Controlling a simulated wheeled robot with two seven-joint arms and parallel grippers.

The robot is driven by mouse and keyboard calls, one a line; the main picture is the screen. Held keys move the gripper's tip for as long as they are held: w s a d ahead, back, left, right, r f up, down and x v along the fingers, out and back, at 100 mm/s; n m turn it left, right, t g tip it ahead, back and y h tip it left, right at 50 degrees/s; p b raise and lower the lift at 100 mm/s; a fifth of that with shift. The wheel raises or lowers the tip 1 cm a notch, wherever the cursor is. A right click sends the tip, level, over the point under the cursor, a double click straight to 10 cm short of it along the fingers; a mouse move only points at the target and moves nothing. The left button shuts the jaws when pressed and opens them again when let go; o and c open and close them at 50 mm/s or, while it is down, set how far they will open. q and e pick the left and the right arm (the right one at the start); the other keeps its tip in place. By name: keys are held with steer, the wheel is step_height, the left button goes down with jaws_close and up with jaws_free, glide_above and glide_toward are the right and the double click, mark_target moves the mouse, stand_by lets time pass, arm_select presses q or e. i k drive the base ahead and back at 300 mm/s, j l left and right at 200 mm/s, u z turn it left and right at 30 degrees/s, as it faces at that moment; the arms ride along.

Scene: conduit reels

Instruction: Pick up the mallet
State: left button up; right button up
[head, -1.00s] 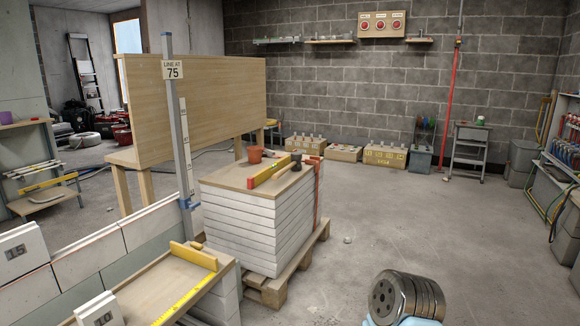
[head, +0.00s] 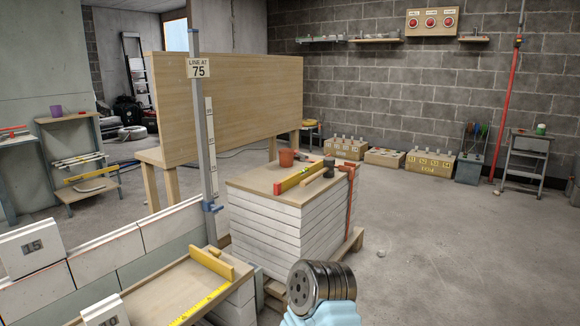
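A small black cylindrical shape (head: 329,170), which looks like the mallet's head, rests on the wooden board topping the stack of white blocks (head: 266,222). It lies at the right end of the yellow and red level (head: 300,178). Its handle is too small to make out clearly. Neither gripper can be made out in the head view. A metal cylinder with a pale blue part at the bottom centre looks like a piece of my own arm, in front of the stack and apart from the mallet.
An orange cup (head: 286,158) stands behind the level. A red strap (head: 349,203) hangs down the stack's right side. A wooden bench (head: 134,289) with a yellow tool (head: 213,263) is at the front left, beside an upright post (head: 206,140). The floor to the right is clear.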

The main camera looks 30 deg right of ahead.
mark_target(328, 172)
steer(key=i+l+u, duration=0.15)
steer(key=l+u, duration=0.15)
steer(key=l, duration=0.75)
steer(key=l+u, duration=0.3)
steer(key=l, duration=0.75)
